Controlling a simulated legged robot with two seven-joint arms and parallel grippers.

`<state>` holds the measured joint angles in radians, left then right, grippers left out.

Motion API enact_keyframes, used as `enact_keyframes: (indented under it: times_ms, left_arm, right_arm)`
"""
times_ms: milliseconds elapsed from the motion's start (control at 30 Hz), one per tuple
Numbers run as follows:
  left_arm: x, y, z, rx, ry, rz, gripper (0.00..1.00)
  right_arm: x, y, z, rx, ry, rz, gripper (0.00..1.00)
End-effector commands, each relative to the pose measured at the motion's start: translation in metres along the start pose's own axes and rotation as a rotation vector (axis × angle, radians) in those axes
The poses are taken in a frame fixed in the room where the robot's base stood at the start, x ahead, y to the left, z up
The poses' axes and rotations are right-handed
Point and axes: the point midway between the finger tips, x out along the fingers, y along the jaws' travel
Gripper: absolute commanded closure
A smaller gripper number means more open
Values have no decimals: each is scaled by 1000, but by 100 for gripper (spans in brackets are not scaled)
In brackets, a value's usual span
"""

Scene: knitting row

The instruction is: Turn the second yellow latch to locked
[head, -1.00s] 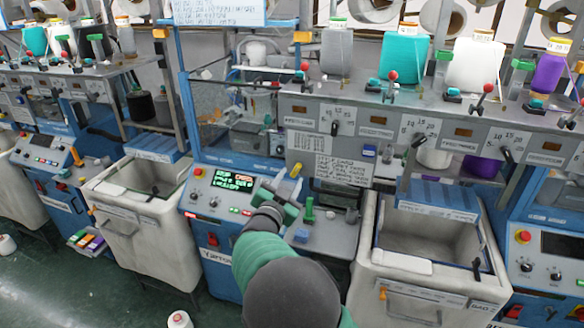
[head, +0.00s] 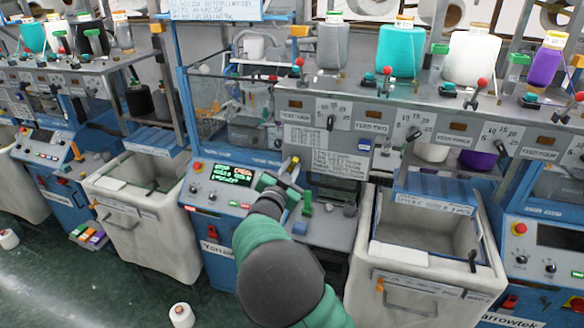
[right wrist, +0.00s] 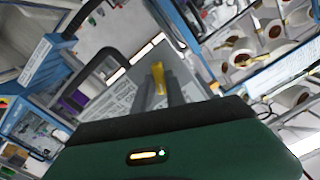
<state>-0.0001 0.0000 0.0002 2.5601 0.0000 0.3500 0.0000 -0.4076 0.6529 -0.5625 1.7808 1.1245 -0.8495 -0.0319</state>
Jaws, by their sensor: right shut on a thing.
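My right gripper (head: 290,172) reaches over the middle machine, just right of its green-lit display. Its fingers (right wrist: 158,98) are shut on a small yellow latch (right wrist: 158,76), whose tip stands out past them in the right wrist view. The latch also shows as a small yellow tip (head: 295,160) beyond the gripper in the head view. Its lower part and base are hidden by the gripper, so I cannot tell whether it is at locked. My left gripper is not in view.
A control panel (head: 218,200) with a red button lies left of the gripper. A green peg (head: 307,203) stands on the grey shelf (head: 332,229) close to its right. A grey fabric bin (head: 425,240) is further right. A rail with levers and yarn cones runs above.

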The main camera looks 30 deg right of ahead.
Motion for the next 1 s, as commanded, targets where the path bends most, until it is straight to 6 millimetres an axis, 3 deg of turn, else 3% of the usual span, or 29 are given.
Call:
enact_keyframes:
  times_ms: [267,467,1000]
  left_arm:
    - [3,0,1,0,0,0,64]
    - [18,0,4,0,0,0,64]
    - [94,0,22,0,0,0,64]
  right_arm:
    - [2,1,-5,15,13,3,100]
    - [3,2,-2,84,14,0,100]
    - [3,7,-1,539,19,-2,100]
